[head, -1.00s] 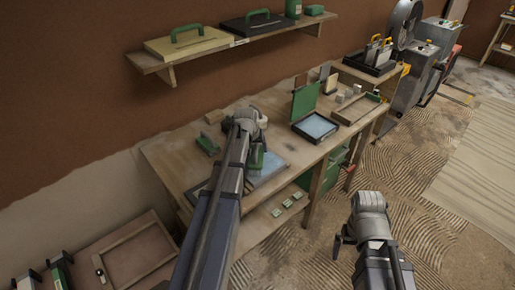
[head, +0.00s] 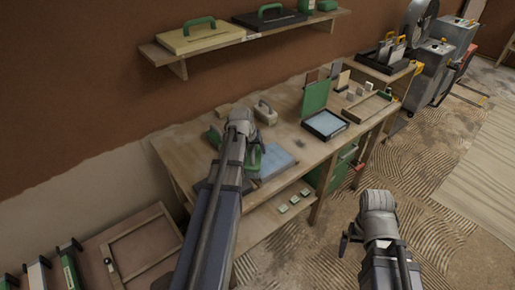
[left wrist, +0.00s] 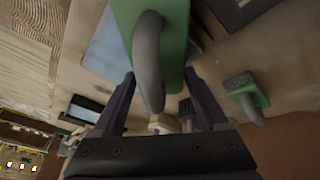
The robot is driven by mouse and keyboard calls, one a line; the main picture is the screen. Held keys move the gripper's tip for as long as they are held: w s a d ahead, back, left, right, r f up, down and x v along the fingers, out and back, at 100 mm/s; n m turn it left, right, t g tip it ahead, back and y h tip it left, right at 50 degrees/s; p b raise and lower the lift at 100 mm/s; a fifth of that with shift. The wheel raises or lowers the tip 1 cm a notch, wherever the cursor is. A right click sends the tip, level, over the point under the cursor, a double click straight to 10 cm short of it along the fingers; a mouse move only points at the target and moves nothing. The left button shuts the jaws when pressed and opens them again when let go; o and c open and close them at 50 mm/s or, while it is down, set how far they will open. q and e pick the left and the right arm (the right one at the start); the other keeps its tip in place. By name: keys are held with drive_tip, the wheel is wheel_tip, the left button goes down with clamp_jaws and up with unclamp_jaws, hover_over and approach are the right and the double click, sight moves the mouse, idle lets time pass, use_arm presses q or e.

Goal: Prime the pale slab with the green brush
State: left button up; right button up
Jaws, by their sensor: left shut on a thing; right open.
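My left gripper (head: 247,140) is over the workbench, shut on a green brush (head: 254,161) with a grey loop handle. The brush fills the middle of the left wrist view (left wrist: 173,30), between the two fingers. The pale blue slab (head: 279,162) lies flat on the bench, partly hidden by the brush and my arm; it also shows in the left wrist view (left wrist: 103,52). I cannot tell whether the brush touches the slab. My right gripper (head: 350,238) is open and empty, low in front of the bench.
A pale block with a grey handle (head: 265,114) and another green handled tool (left wrist: 247,92) are close by. A shelf (head: 240,38) hangs above.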

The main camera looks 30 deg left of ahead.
use_arm(q)
drive_tip(key=shift+s+a, duration=0.1)
drive_tip(key=shift+s, duration=0.35)
drive_tip(key=shift+c, duration=0.6)
drive_tip(key=shift+s+f, duration=0.1)
clamp_jaws()
drive_tip(key=shift+w+a, duration=0.25)
drive_tip(key=shift+a, duration=0.4)
drive_tip(key=shift+w+a, duration=0.25)
drive_tip(key=shift+a, duration=0.4)
drive_tip(key=shift+w+d+r, duration=0.2)
drive_tip(key=shift+w+d, duration=0.05)
drive_tip(key=shift+w, duration=0.5)
drive_tip(key=shift+w+d, duration=0.35)
drive_tip(key=shift+w, duration=0.45)
drive_tip(key=shift+w+d, duration=0.4)
drive_tip(key=shift+w, duration=0.4)
drive_tip(key=shift+w+d, duration=0.35)
drive_tip(key=shift+w, duration=0.45)
drive_tip(key=shift+w, duration=0.1)
